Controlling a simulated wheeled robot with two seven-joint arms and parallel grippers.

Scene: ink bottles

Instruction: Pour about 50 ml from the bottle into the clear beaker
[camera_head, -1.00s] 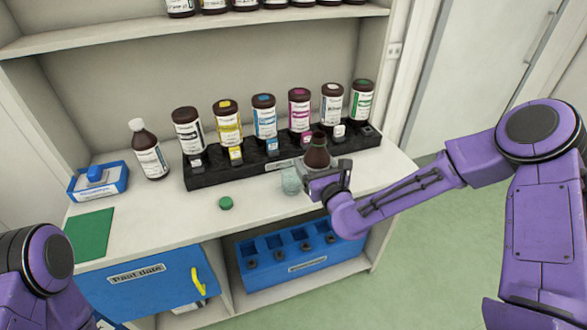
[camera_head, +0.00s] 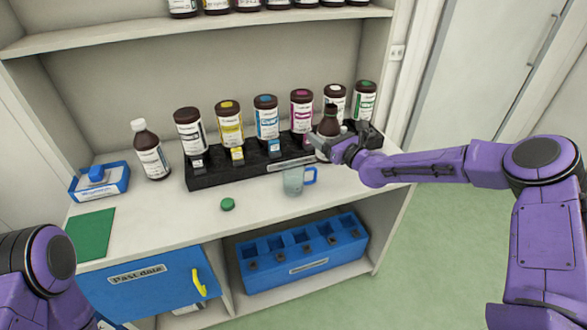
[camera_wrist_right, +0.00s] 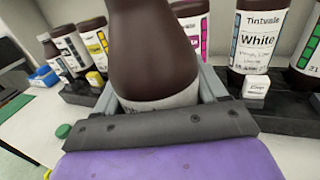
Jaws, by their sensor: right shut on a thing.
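My right gripper (camera_head: 332,150) is shut on a brown bottle (camera_head: 329,122), held upright in front of the black rack's right part. The bottle fills the middle of the right wrist view (camera_wrist_right: 155,55), with a strip of its white label showing above the gripper. The clear beaker (camera_head: 293,181), with a blue handle, stands on the counter to the lower left of the bottle, apart from it. A green cap (camera_head: 228,204) lies on the counter left of the beaker. My left gripper is not in view.
A black rack (camera_head: 230,173) holds several brown bottles with coloured lids. A white-capped brown bottle (camera_head: 150,152) and a blue box (camera_head: 99,183) stand at the left. A green mat (camera_head: 90,234) lies at front left. A blue crate (camera_head: 302,257) sits on the shelf below.

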